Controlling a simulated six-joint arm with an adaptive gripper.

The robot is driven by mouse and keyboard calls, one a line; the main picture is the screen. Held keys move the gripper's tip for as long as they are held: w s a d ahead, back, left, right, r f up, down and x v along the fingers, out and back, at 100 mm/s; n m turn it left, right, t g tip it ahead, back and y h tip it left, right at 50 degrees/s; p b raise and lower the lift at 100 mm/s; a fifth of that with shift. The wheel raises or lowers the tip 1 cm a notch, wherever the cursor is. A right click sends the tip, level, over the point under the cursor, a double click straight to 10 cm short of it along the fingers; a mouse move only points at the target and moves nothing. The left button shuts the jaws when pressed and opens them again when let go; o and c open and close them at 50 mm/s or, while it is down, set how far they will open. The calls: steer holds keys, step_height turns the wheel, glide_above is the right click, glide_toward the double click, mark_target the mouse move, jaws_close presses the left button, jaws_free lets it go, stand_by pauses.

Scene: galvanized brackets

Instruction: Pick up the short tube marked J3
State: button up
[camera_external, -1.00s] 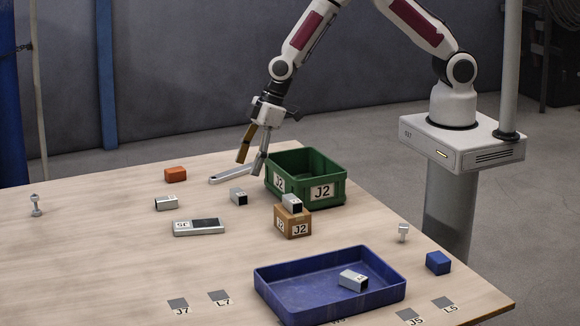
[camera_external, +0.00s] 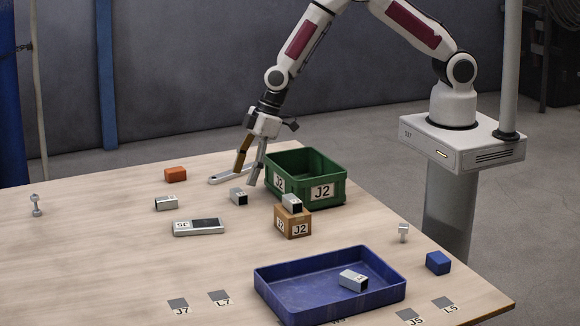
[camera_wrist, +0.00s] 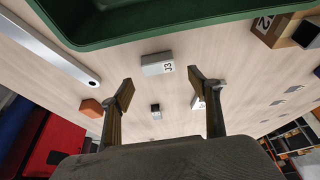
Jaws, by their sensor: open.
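My gripper (camera_external: 245,182) is open and empty, fingers pointing down just behind that tube and above the table. In the wrist view my gripper (camera_wrist: 161,80) has one finger on each side of the tube's place in the picture; no contact shows.
The green bin (camera_external: 323,191) marked J2 stands close right of my gripper. A flat metal link (camera_external: 228,178) lies behind the tube. A box (camera_external: 292,224) with a tube on top, another tube (camera_external: 166,203) and an orange block (camera_external: 175,174) are nearby. A blue tray (camera_external: 285,302) stands in front.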

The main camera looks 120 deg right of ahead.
mark_target(239, 192)
stand_by(0.3)
steer(key=shift+x, duration=2.6)
steer(key=shift+s+d, duration=0.1)
steer(key=c, duration=1.2)
